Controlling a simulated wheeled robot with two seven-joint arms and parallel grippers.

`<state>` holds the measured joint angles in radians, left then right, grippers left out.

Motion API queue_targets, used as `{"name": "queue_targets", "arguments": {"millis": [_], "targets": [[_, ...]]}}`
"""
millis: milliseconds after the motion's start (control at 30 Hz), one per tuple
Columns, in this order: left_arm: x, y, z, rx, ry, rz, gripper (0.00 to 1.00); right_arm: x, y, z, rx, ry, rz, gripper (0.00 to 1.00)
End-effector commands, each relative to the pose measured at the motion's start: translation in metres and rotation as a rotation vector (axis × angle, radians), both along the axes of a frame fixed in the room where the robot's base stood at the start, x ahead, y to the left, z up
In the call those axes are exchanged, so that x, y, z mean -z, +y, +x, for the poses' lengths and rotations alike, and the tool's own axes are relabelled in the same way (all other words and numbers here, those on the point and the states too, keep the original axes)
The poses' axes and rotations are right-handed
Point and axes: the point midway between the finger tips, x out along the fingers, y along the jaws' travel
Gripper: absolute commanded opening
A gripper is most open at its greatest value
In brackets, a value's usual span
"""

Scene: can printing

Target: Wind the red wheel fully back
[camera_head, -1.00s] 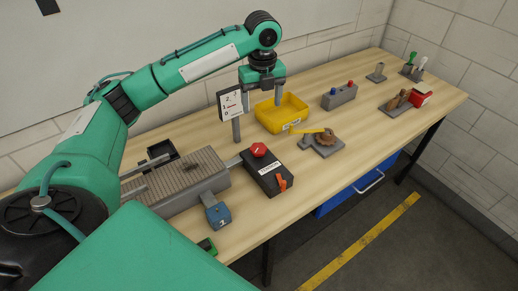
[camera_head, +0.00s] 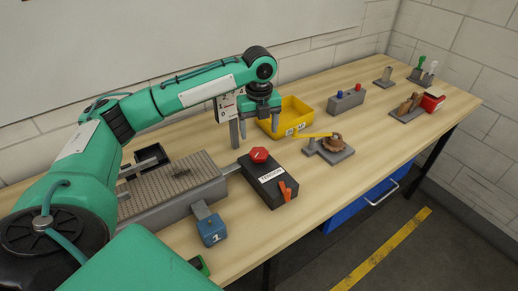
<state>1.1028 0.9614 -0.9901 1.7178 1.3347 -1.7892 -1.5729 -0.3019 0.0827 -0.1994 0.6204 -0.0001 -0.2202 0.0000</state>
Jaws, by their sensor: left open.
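The red wheel (camera_head: 259,155) is a small red knob on top of a black box (camera_head: 270,184) with a white label that seems to read "TENSION". An orange lever (camera_head: 287,191) sits on the box's front right. My left gripper (camera_head: 258,127) is open, with its fingers pointing down. In the picture it is just above and behind the red wheel, apart from it and holding nothing visible. My right gripper is out of view.
A grey ribbed bed (camera_head: 165,186) and a blue block marked 1 (camera_head: 211,229) lie left of the box. A sign on a post (camera_head: 226,107) stands close beside my gripper. A yellow bin (camera_head: 293,110) and a yellow-armed device (camera_head: 335,143) stand to the right.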

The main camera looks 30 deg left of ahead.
Motion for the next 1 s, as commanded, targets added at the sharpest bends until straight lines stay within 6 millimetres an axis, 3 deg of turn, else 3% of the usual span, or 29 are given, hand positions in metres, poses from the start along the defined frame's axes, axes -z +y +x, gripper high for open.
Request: {"name": "queue_targets", "arguments": {"millis": [200,400,833,867,1000], "targets": [[0.046,0.001,-0.001,-0.002,0.003,0.001,0.74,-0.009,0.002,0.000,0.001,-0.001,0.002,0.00],[0.075,0.000,0.000,-0.002,0.001,0.001,0.74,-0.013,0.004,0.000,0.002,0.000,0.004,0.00],[0.088,0.000,0.000,-0.001,-0.001,0.000,0.74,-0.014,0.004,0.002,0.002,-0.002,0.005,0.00],[0.088,0.000,0.000,-0.001,-0.001,0.000,0.72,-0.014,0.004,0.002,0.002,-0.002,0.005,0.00],[0.088,0.000,0.000,-0.001,-0.001,0.000,0.44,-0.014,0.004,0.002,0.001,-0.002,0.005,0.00]]}}
